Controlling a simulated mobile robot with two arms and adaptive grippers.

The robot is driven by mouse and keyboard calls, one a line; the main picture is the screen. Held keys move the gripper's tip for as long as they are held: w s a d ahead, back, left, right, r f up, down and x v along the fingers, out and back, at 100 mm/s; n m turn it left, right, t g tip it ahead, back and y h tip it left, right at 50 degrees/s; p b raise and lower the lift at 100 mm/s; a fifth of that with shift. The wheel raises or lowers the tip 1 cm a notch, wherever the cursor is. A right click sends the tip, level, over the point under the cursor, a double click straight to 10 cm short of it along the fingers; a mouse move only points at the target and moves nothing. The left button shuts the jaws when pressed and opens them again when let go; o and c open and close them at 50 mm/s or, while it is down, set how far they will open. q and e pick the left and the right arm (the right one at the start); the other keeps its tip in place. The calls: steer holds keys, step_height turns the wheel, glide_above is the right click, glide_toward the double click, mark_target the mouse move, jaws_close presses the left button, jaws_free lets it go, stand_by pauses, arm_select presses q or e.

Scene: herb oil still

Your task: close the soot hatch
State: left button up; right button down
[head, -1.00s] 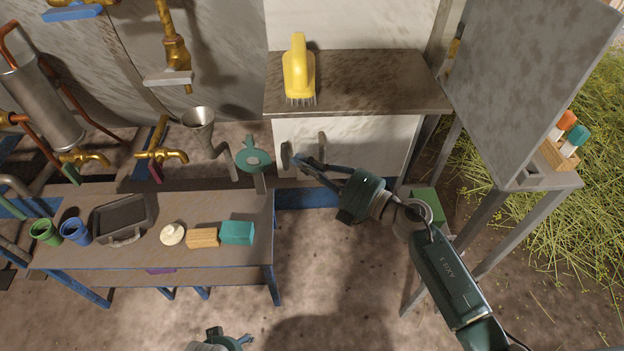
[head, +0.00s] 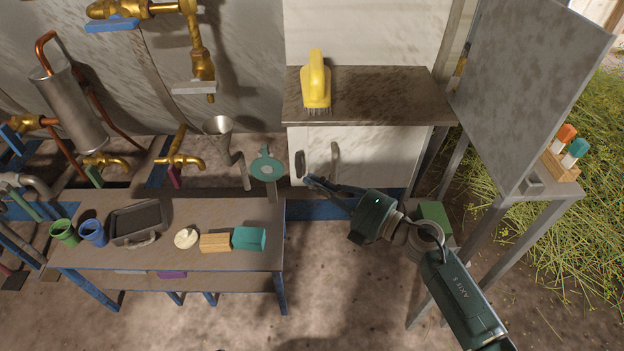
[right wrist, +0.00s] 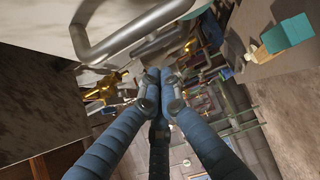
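The soot hatch appears to be the pale, stained front panel (head: 380,155) under the dark shelf top. It carries a grey bar handle (head: 335,153), and a dark fitting (head: 300,164) sits at its left edge. The panel looks almost flush, but I cannot tell if it is fully closed. My right gripper (head: 309,181) is just in front of and below the dark fitting. In the right wrist view its blue fingers (right wrist: 160,76) are together with nothing visible between them, below and apart from a large grey handle (right wrist: 130,32). My left gripper is out of view.
A yellow brush (head: 316,82) stands on the shelf top (head: 400,92). A low table (head: 225,262) with cups, a case and blocks is at left. A grey upright panel (head: 530,80) on a stand is at right. A green box (head: 434,215) is behind my right arm.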

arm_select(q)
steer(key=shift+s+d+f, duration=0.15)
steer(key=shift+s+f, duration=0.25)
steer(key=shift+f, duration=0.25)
arm_select(e)
steer(key=v, duration=0.9)
steer(key=shift+s+a, duration=0.3)
steer(key=shift+s, duration=0.1)
